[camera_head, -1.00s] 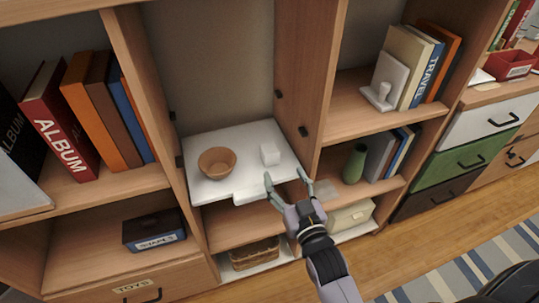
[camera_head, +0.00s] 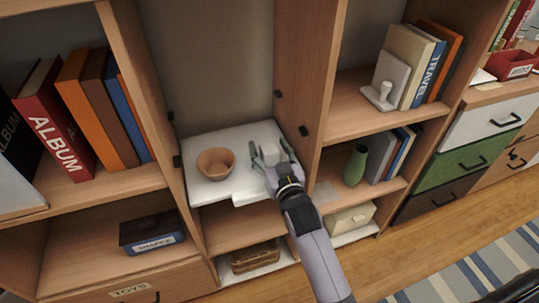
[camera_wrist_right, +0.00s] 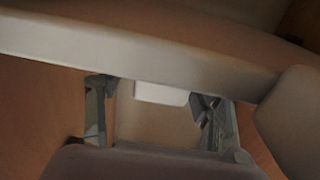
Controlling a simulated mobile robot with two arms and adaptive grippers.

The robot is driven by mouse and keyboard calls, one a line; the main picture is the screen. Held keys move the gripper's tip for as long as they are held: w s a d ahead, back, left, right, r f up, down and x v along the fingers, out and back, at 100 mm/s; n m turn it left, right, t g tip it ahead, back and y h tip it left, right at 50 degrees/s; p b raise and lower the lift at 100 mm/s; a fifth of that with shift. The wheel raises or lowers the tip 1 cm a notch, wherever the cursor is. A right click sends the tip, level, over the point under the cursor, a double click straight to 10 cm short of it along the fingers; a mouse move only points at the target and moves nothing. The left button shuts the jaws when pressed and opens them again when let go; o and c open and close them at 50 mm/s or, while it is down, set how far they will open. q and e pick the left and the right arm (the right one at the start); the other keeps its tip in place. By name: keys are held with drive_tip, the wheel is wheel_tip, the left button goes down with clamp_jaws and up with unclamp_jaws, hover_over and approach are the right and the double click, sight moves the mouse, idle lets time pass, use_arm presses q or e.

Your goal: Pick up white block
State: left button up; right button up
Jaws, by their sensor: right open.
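The white block (camera_head: 271,152) is a small cube on the white shelf board (camera_head: 212,190), to the right of a bowl. My right gripper (camera_head: 268,149) is at the block, with its open fingers on either side of it. In the right wrist view, part of the white block (camera_wrist_right: 162,93) shows between the two fingers of the right gripper (camera_wrist_right: 153,97), with gaps on both sides. Fingers and palm hide part of the block in the head view. My left gripper is not in view.
A brown bowl (camera_head: 215,163) stands left of the block on the same board. A wooden upright panel (camera_head: 306,80) rises close to the right of the gripper. A green vase (camera_head: 355,165) stands on a shelf further right.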

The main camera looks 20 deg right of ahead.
drive_tip(key=c, duration=1.4)
drive_tip(key=shift+o, duration=0.2)
drive_tip(key=shift+r, duration=0.1)
drive_tip(key=shift+r, duration=0.3)
wheel_tip(320, 180, up, 9)
drive_tip(key=p, duration=0.3)
drive_tip(key=shift+f, duration=0.1)
wheel_tip(320, 180, up, 10)
drive_tip(key=p, duration=0.2)
hover_over(269, 148)
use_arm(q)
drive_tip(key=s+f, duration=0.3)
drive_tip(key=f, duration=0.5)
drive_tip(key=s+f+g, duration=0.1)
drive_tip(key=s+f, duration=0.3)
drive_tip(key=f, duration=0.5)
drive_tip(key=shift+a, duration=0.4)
use_arm(e)
drive_tip(key=shift+r, duration=0.2)
use_arm(q)
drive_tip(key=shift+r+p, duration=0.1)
drive_tip(key=shift+p, duration=0.2)
